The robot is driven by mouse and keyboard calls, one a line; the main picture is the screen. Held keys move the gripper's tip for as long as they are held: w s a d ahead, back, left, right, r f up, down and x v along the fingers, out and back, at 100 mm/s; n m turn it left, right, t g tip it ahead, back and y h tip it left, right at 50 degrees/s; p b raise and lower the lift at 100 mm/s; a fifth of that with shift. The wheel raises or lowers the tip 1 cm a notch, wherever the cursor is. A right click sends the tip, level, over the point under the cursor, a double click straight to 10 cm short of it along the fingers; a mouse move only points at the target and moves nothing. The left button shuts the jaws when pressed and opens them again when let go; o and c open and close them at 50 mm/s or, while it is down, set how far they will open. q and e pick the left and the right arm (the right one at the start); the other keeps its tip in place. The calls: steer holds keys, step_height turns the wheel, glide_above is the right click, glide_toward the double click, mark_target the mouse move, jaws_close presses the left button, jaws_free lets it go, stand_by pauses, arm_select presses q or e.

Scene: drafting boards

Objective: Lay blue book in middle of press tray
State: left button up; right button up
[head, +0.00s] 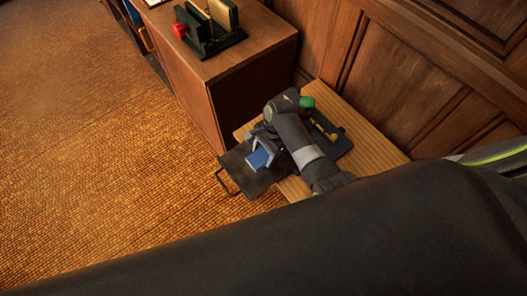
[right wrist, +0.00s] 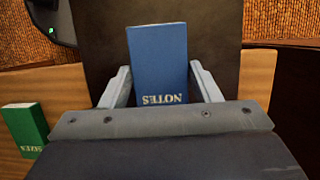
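The blue book (head: 258,159), marked NOTES, lies between the fingers of my right gripper (head: 263,147). The right wrist view shows the book (right wrist: 160,58) with a fingertip at each long side, both seeming to touch it, so my right gripper (right wrist: 160,68) looks shut on it. The dark press tray (head: 238,163), with a wire handle, is under the book. In the right wrist view the book is about midway across the tray (right wrist: 100,30). I cannot tell whether it rests on the tray or hangs just above. My left gripper is not in view.
A pale wooden table (head: 375,150) bears a black frame (head: 343,142), partly behind my right arm. A green book (right wrist: 25,128) lies on wood beside the tray. A brown cabinet (head: 240,85) with a green device (head: 208,30) stands behind. Woven floor is clear on the left.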

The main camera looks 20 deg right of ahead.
steer(key=o, duration=0.3)
steer(key=shift+r, duration=0.1)
steer(key=v, duration=1.2)
stand_by(0.3)
